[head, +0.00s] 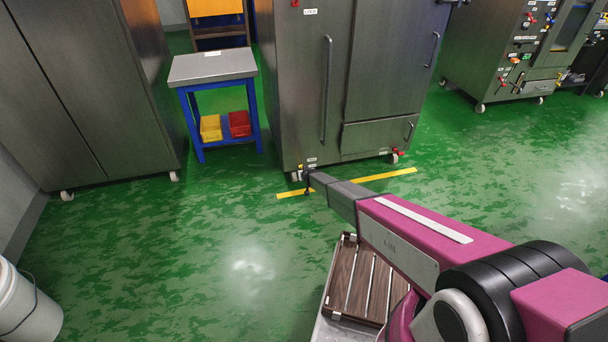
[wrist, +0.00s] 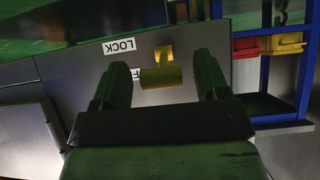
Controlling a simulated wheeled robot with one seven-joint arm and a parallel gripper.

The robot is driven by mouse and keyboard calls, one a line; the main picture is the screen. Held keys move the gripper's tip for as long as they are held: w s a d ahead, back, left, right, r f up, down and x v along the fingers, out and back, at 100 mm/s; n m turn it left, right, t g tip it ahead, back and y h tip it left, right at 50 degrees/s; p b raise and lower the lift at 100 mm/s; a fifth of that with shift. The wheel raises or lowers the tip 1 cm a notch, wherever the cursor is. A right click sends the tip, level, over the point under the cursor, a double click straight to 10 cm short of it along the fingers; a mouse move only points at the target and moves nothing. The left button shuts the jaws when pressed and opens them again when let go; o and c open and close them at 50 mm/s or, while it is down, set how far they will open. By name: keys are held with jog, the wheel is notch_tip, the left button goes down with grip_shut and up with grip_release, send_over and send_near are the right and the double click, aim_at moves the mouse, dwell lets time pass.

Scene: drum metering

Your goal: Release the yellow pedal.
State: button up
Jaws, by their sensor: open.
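The yellow pedal (wrist: 160,78) shows in the wrist view as a short yellow bar on a stem, at the bottom of a grey metal cabinet. A white LOCK label (wrist: 119,46) is beside it, and a second label is partly hidden behind the pedal. My gripper (wrist: 160,62) is open, with one dark finger on each side of the pedal in the picture. I cannot tell whether either finger touches it. In the head view my gripper (head: 307,180) is low at the cabinet's front left corner, and the pedal is too small there to make out clearly.
The cabinet (head: 383,75) stands on castors behind a yellow floor line (head: 375,177). A blue-framed table (head: 212,67) with a yellow bin (head: 210,128) and a red bin (head: 239,124) is to its left. A white bucket (head: 25,310) is at lower left. The green floor between is clear.

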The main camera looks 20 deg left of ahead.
jog(key=v, duration=0.9)
jog(key=shift+s+d+r, duration=0.2)
jog(key=shift+s, duration=0.1)
jog(key=s+d+r+m+g+h, duration=0.1)
jog(key=s+d+r, duration=0.1)
jog(key=d+r, duration=0.55)
jog(key=s+d+r+m+g+h, duration=0.1)
jog(key=s+d+r+g, duration=0.2)
jog(key=d, duration=0.8)
jog(key=s+d+r+m+h, duration=0.1)
jog(key=s+d+r+h, duration=0.1)
jog(key=d+r, duration=0.6)
jog(key=s+d+r+m+g, duration=0.1)
jog(key=s+d+r, duration=0.3)
jog(key=s+d, duration=0.3)
jog(key=s+d+r+m+g+h, duration=0.1)
jog(key=s+d+r+g, duration=0.1)
jog(key=s+d+r, duration=0.3)
jog(key=s+d+r+m+g, duration=0.1)
jog(key=s+d+r+g, duration=0.1)
jog(key=s+d+r, duration=0.3)
jog(key=s+d, duration=0.4)
jog(key=d, duration=0.2)
